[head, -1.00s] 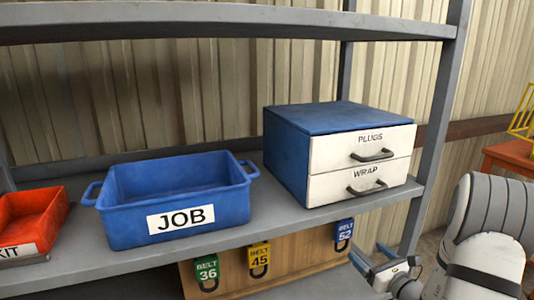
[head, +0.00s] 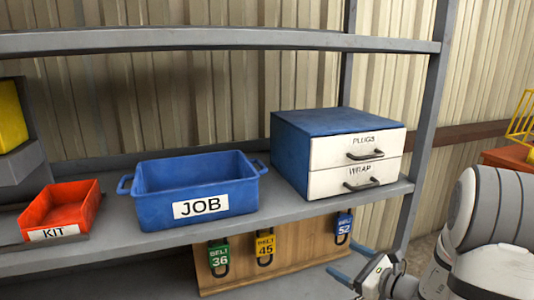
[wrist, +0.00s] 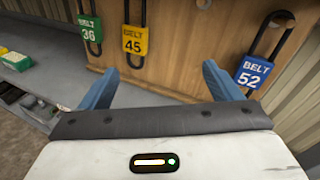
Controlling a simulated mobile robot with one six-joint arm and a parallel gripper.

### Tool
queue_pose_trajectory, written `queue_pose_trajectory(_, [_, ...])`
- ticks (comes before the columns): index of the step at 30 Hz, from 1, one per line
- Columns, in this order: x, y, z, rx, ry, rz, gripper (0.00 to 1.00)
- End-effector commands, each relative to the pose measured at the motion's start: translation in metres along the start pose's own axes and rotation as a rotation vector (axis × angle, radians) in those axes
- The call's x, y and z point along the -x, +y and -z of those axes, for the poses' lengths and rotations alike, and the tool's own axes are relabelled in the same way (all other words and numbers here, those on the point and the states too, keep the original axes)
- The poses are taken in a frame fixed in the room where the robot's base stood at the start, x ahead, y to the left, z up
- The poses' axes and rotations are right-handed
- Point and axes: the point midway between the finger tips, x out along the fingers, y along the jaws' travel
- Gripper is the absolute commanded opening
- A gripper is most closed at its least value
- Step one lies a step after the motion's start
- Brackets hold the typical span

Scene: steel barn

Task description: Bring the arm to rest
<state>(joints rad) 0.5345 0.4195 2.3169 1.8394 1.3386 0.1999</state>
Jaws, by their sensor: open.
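My arm shows at the right edge of the head view. My gripper (head: 352,266) is low there, in front of the shelf's right end and below the drawer box. In the wrist view my gripper (wrist: 163,88) shows two blue fingers spread apart, with nothing between them. The fingers point toward a wooden board (wrist: 185,50) with hanging padlocks. No contact with the board can be made out.
On the shelf (head: 250,225) stand a red KIT bin (head: 88,208), an empty-looking blue JOB bin (head: 155,208) and a PLUGS and WRAP drawer box (head: 298,135), both drawers shut. Tags for belt 36 (head: 219,255), 45 (head: 265,246) and 52 (head: 343,225) hang below. A steel upright (head: 425,130) stands near my arm.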

Motion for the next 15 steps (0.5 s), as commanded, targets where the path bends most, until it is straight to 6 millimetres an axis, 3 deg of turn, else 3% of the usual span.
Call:
queue_pose_trajectory(1, [-0.003,0.013,-0.017,0.041,0.009,-0.057,0.85])
queue_pose_trajectory(8, [-0.001,0.095,-0.074,0.319,0.095,-0.409,0.85])
queue_pose_trajectory(12, [0.024,0.153,-0.108,0.610,0.177,-0.701,0.85])
queue_pose_trajectory(15, [0.051,0.181,-0.123,0.839,0.239,-0.894,0.85])
